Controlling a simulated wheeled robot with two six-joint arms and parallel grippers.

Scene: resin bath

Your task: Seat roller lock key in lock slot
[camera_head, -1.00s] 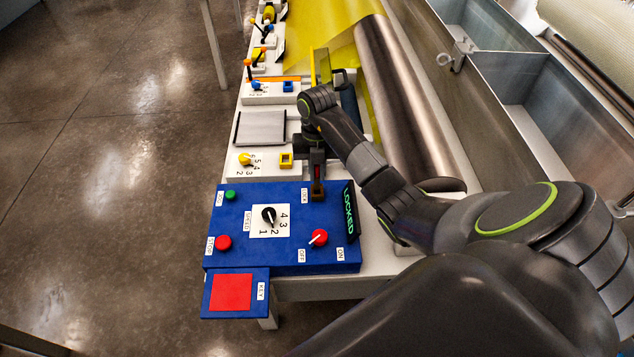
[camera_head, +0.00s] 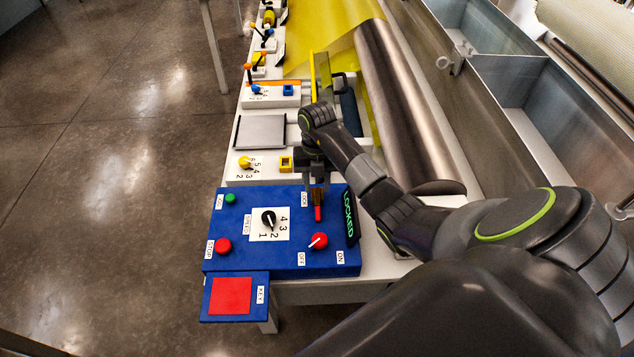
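The blue lock panel (camera_head: 285,258) lies at the near end of the bench, with a dark display (camera_head: 350,216) reading LOCKED in green. A small brown block-like piece (camera_head: 318,196) is beside the lock label, and a short red piece (camera_head: 318,213) shows just below it. I cannot tell which is the key and which the slot, nor whether the key is seated. My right gripper (camera_head: 317,189) points down over the brown piece, with dark fingers close to its sides; its grip is unclear. The red key pad (camera_head: 230,296) at the near left is bare. My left gripper is out of view.
The panel carries a black speed knob (camera_head: 268,219), a green button (camera_head: 230,198), a red stop button (camera_head: 222,246) and a red off/on switch (camera_head: 318,241). A large metal roller (camera_head: 405,110) with yellow film stands behind my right arm. The floor at left is clear.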

